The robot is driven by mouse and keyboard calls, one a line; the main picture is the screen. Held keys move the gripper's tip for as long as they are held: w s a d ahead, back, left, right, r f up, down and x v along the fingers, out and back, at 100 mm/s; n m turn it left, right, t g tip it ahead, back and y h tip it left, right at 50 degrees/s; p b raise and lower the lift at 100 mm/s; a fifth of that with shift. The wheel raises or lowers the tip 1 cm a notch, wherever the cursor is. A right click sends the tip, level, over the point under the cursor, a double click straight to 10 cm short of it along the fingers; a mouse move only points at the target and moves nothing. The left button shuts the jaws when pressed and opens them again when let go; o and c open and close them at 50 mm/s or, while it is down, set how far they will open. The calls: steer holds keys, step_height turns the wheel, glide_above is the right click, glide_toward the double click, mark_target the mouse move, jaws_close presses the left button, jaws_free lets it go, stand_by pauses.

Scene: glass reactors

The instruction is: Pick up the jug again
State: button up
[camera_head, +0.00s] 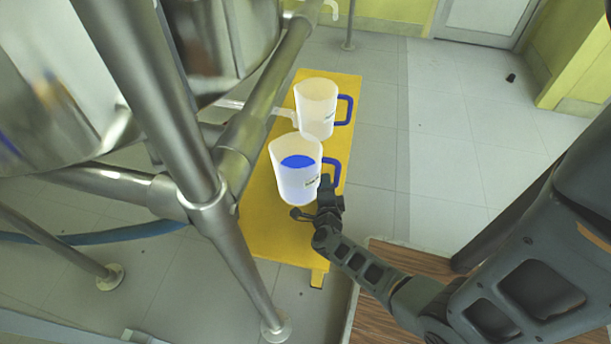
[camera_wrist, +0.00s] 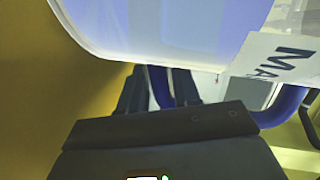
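A white translucent jug with blue liquid (camera_head: 298,184) stands upright on the near part of a yellow bench. Its blue handle (camera_head: 337,168) points right. My gripper (camera_head: 328,187) is at the handle, beside the jug's right wall. In the wrist view the jug's underside and wall (camera_wrist: 170,25) fill the top, with part of its label at the right. The two dark fingertips (camera_wrist: 160,92) of my gripper stand either side of a blue handle part. Whether they press on it cannot be told. A second white jug (camera_head: 315,108) with a blue handle stands behind, apparently empty.
The yellow bench (camera_head: 262,222) has bare room at its near end. Steel reactor pipes and legs (camera_head: 205,200) stand close on its left. A wooden surface (camera_head: 385,300) lies at the lower right. The tiled floor on the right is mostly clear.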

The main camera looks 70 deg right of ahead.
jaws_close()
stand_by(1.2)
steer(key=shift+d+r, duration=0.1)
steer(key=shift+r, duration=0.1)
